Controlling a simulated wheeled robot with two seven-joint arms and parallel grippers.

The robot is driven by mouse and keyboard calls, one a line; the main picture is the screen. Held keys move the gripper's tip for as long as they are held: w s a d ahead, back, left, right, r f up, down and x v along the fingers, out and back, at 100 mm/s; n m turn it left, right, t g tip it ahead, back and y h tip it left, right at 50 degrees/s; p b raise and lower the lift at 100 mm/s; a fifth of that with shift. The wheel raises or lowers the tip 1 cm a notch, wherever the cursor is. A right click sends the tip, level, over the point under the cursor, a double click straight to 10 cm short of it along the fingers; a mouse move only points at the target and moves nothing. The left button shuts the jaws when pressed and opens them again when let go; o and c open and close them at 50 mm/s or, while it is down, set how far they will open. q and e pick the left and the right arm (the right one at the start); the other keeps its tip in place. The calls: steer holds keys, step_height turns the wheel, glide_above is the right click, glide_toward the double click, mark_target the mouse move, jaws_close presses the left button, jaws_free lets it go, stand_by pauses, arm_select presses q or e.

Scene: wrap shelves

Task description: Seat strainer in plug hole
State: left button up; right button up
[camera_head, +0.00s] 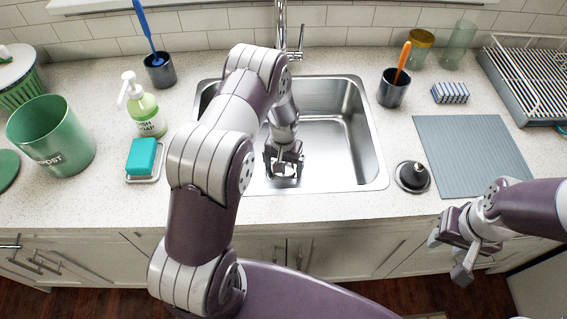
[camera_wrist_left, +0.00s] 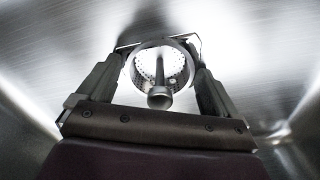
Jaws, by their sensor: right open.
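The strainer (camera_wrist_left: 142,73) is a round metal basket with small holes, a bright rim and a central post ending in a knob. In the left wrist view it sits between the two fingertips of my left gripper (camera_wrist_left: 160,48), which touch its rim on both sides. In the head view my left gripper (camera_head: 284,172) is down inside the steel sink (camera_head: 345,150), near its front wall. The plug hole is not clearly visible; my arm and gripper cover part of the basin. My right gripper (camera_head: 452,258) is open and empty in front of the counter at the right.
A dark cone-shaped piece on a round base (camera_head: 412,177) stands right of the sink. A grey mat (camera_head: 472,150) and a cup with an orange handle (camera_head: 393,90) lie beyond. Soap bottle (camera_head: 147,112) and sponge (camera_head: 142,156) stand left. The faucet (camera_head: 290,45) rises behind the sink.

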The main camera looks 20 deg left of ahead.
arm_select(q)
steer(key=r, duration=1.3)
steer(key=shift+s+d+b, duration=0.2)
steer(key=shift+s+b, duration=0.1)
steer(key=shift+b, duration=0.1)
steer(key=shift+m+t, duration=0.4)
steer(key=shift+t, duration=0.3)
steer(key=s+d+r, duration=0.1)
steer(key=s+r, duration=0.1)
steer(key=s, duration=0.3)
steer(key=s+d+r, duration=0.1)
steer(key=s+r, duration=0.2)
steer(key=s, duration=0.3)
steer(key=s+d+r, duration=0.2)
steer(key=s+r, duration=0.1)
steer(key=s, duration=0.2)
steer(key=shift+s+r, duration=0.25)
steer(key=shift+s, duration=0.35)
steer(key=shift+w+f, duration=0.1)
steer(key=shift+w, duration=0.1)
steer(key=shift+s, duration=0.1)
